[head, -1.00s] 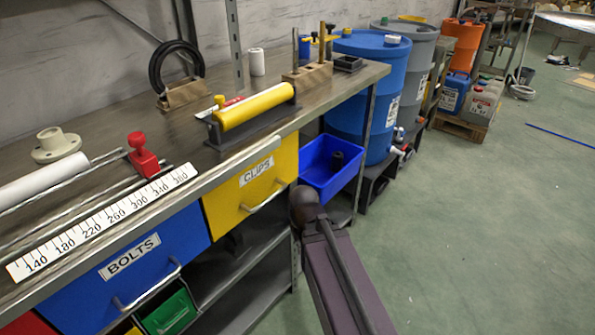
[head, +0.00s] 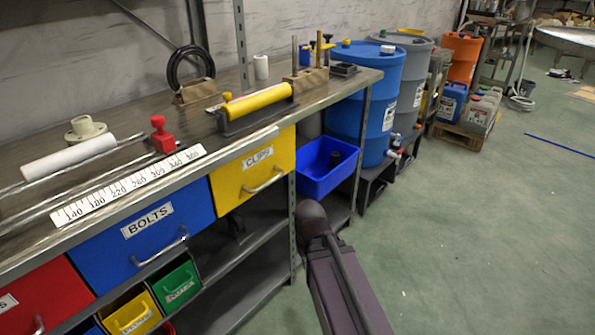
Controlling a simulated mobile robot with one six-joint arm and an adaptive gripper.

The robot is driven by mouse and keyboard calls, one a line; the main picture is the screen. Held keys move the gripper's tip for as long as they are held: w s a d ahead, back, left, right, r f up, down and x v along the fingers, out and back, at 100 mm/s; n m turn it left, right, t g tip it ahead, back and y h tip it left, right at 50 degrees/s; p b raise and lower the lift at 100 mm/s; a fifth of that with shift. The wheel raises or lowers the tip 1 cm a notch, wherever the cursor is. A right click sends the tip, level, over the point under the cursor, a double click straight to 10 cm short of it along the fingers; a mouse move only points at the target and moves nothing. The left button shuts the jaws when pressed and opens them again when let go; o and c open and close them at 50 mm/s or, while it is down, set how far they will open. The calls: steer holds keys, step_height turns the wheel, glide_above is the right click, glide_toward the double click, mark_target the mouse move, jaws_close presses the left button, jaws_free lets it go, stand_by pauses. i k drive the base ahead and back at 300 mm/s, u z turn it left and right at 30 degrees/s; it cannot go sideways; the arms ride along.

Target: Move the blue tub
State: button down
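The blue tub (head: 322,185) is an open bin at the right end of the workbench, beside the yellow CLIPS drawer and just below the bench top. Part of my own arm reaches up from the bottom of the head view and ends in a dark rounded part in front of the lower shelf, below and slightly left of the tub. My gripper's fingers do not show, so I cannot see whether it holds anything.
The bench (head: 340,88) carries a yellow cylinder (head: 258,101), a red clamp (head: 161,134) and a ruler strip (head: 128,186). A blue drum (head: 364,100) and a grey drum (head: 412,80) stand beyond the tub. The green floor (head: 470,230) at right is mostly clear.

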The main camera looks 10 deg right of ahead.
mark_target(314, 180)
steer(key=u, duration=0.2)
steer(key=k, duration=0.1)
steer(key=z, duration=0.35)
steer(key=i, duration=1.1)
steer(key=u, duration=0.05)
